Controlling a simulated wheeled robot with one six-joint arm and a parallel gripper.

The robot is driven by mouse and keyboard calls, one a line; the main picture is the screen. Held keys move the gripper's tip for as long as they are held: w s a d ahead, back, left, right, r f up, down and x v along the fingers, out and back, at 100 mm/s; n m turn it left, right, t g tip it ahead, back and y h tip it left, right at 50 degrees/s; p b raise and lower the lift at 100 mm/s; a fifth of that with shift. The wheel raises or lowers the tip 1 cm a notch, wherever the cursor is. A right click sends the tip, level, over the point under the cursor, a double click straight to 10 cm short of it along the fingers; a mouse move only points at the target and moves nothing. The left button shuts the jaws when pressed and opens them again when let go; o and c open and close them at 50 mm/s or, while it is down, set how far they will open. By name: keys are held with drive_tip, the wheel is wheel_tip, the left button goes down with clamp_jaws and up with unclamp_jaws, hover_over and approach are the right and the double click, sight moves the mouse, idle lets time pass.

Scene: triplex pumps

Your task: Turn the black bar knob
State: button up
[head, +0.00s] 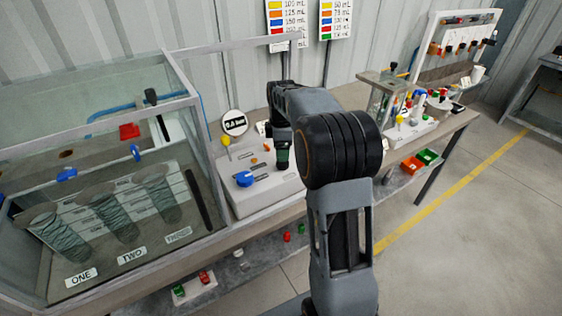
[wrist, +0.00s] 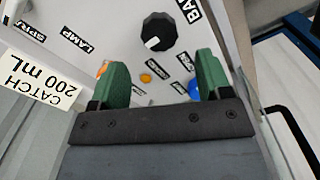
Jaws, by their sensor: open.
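The black knob (wrist: 158,30) shows in the wrist view on a white panel (wrist: 130,25), beside a partly cut-off label starting "BA". It is round with a scalloped rim and a white mark at its lower left. My gripper (wrist: 161,75) is open, its two green fingers spread wide with nothing between them. The knob appears just beyond the fingertips, roughly centred between them, and I see no contact. In the head view my gripper (head: 283,158) points down over the white control box (head: 262,198); my arm hides the knob there.
A blue knob (head: 244,179), a yellow knob (head: 226,141) and a round "0.0 bar" gauge (head: 234,122) are near my gripper. A glass tank (head: 190,110) with cylinders stands at left. A "CATCH 200 mL" card (wrist: 38,85) is at the wrist view's left.

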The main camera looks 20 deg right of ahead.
sight(283, 164)
drive_tip(key=shift+f, duration=2.85)
drive_tip(key=c, duration=0.9)
